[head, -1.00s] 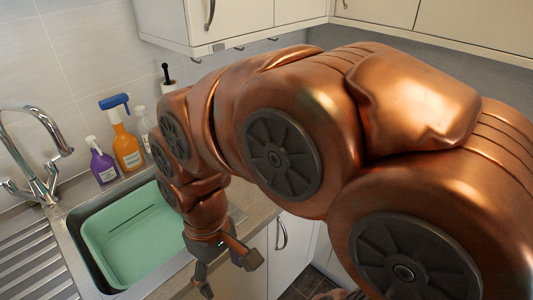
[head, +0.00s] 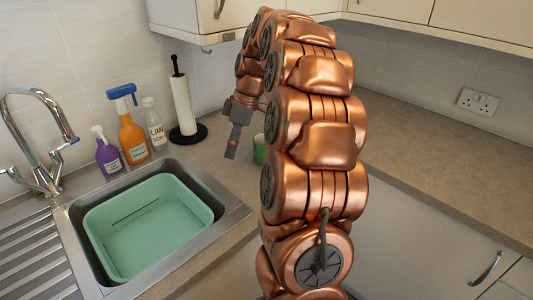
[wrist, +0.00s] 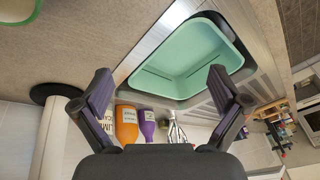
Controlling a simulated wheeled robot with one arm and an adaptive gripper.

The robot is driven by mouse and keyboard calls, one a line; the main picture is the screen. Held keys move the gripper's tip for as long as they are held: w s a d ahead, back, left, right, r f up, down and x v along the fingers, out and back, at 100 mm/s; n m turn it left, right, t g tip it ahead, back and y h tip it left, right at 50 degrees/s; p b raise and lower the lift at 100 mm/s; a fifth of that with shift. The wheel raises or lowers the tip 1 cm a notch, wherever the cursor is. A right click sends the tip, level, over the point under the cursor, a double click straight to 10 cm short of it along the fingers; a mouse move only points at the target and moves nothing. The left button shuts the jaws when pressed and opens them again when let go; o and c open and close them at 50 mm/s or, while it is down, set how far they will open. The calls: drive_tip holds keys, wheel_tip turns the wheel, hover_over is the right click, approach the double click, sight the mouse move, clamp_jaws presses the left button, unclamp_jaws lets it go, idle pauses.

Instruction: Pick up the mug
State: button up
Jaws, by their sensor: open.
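A green mug (head: 259,149) stands on the worktop, mostly hidden behind my arm in the head view. In the wrist view a green and white round rim, likely the mug (wrist: 14,12), is cut off at the top left corner. My gripper (head: 233,147) is over the worktop, to the left of the mug and apart from it. In the wrist view my gripper (wrist: 160,78) has its two fingers spread wide, with nothing held between them.
A sink with a mint-green basin (head: 150,238) is at the left. Purple (head: 108,158), orange (head: 132,139) and white (head: 154,128) bottles stand behind it. A paper towel holder (head: 184,108) stands near the gripper. The worktop at right is clear.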

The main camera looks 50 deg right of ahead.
drive_tip(key=n+t+b, duration=0.1)
drive_tip(key=n+t, duration=0.1)
approach(263, 152)
wheel_tip(263, 152, down, 4)
drive_tip(key=w+d, duration=0.2)
drive_tip(key=w, duration=0.1)
drive_tip(key=shift+g, duration=0.3)
drive_tip(key=shift+p+x, duration=1.25)
drive_tip(key=shift+x, duration=2.85)
drive_tip(key=shift+a, duration=0.1)
drive_tip(key=c, duration=1.4)
